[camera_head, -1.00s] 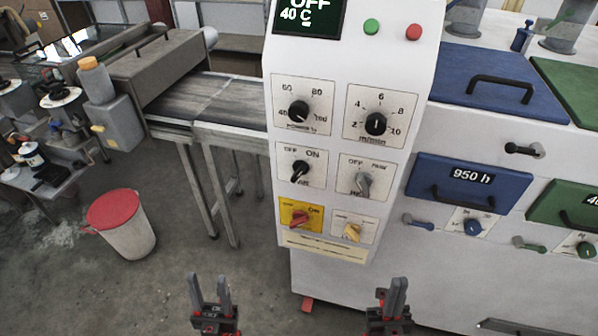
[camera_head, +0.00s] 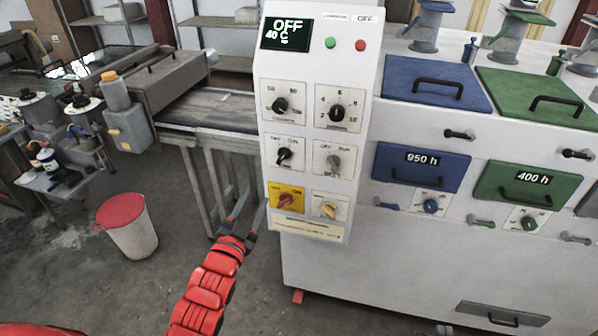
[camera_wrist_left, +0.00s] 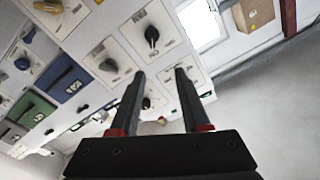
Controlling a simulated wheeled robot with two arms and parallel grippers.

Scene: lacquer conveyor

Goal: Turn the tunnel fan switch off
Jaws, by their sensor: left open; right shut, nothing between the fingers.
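The control panel (camera_head: 316,222) carries several knobs. My left gripper (camera_head: 244,228) is open and empty, by the panel's lower left edge and apart from the switches. In the left wrist view the open fingers (camera_wrist_left: 160,98) point at the tilted panel, with a black switch (camera_wrist_left: 152,36) beyond them. My right gripper is out of view.
A red knob (camera_head: 285,200) on yellow and a yellow knob (camera_head: 330,209) sit below, dials (camera_head: 280,105) above. The display (camera_head: 287,33) reads OFF, 40 C. The conveyor (camera_head: 215,110) is left of the panel, a red-lidded bin (camera_head: 133,235) on the floor, blue drawer (camera_head: 420,167) right.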

